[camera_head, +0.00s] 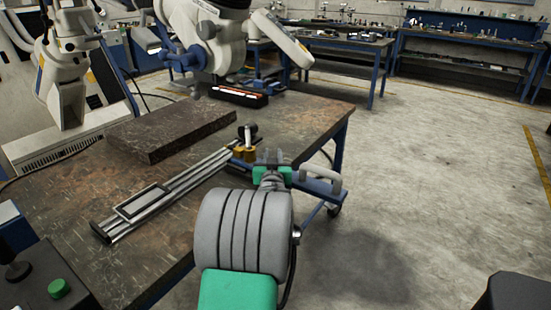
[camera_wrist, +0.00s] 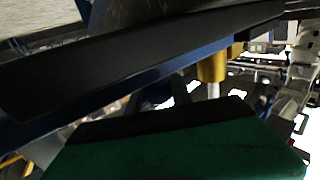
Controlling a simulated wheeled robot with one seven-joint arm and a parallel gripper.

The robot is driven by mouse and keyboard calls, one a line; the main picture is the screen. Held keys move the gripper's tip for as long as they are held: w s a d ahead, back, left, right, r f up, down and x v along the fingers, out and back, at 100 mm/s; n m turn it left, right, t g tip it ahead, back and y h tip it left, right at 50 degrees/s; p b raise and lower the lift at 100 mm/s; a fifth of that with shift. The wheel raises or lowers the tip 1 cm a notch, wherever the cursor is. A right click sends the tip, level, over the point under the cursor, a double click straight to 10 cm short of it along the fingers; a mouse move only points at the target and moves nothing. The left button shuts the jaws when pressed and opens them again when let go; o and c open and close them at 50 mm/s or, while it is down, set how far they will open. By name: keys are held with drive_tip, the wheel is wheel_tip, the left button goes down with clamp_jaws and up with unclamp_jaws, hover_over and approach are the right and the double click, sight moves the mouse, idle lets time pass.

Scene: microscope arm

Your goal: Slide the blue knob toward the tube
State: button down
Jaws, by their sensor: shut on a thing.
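A metal rail device (camera_head: 180,185) lies along the table's front edge. At its far right end are brass-coloured parts (camera_head: 238,153) and a short pale upright piece with a black top (camera_head: 249,133), perhaps the tube. My gripper (camera_head: 272,156) is beside the brass parts, at the table's right edge. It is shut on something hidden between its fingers. I cannot make out the blue knob in either view. The wrist view shows a brass cylinder (camera_wrist: 213,66) close by, past a green surface (camera_wrist: 180,145) and a long dark shape.
A dark slab (camera_head: 170,128) lies on the worn table (camera_head: 310,108) behind the rail. A black tray with red and white contents (camera_head: 238,96) is farther back. The floor to the right is open.

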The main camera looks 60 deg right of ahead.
drive_tip(key=w, duration=0.2)
drive_tip(key=shift+w+f, duration=0.1)
drive_tip(key=shift+w, duration=0.25)
drive_tip(key=c, duration=1.1)
unclamp_jaws()
drive_tip(key=shift+s, duration=0.25)
drive_tip(key=shift+c, duration=0.2)
drive_tip(key=v, duration=0.7)
drive_tip(key=shift+s+a, duration=0.25)
drive_tip(key=shift+a, duration=0.05)
